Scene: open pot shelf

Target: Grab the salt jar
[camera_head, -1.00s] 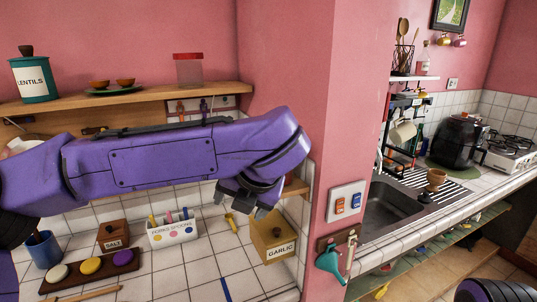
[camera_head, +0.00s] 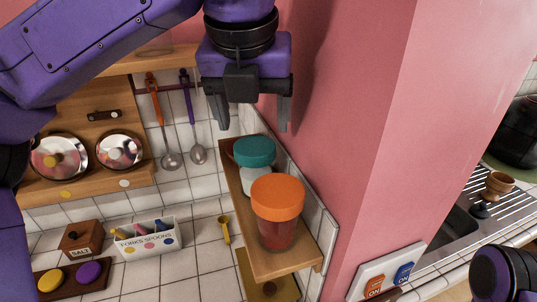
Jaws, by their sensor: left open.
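A jar with a teal lid (camera_head: 255,152) and pale white contents stands on a small wooden wall shelf (camera_head: 285,264). It carries no readable label, and the orange-lidded jar (camera_head: 277,208) in front hides part of it. A wooden box marked SALT (camera_head: 80,240) stands on the tiled counter at lower left. My left gripper (camera_head: 252,122) points down with its fingers apart and empty. It appears just above the teal-lidded jar, not visibly touching it; the depth gap is hard to tell. My right gripper is out of view.
The pink wall (camera_head: 345,120) rises close to the right of the shelf. Ladles (camera_head: 171,160) hang behind, beside pan lids (camera_head: 60,157) on a wooden rack. A forks and spoons holder (camera_head: 147,240) stands on the counter. A switch plate (camera_head: 385,277) is at lower right.

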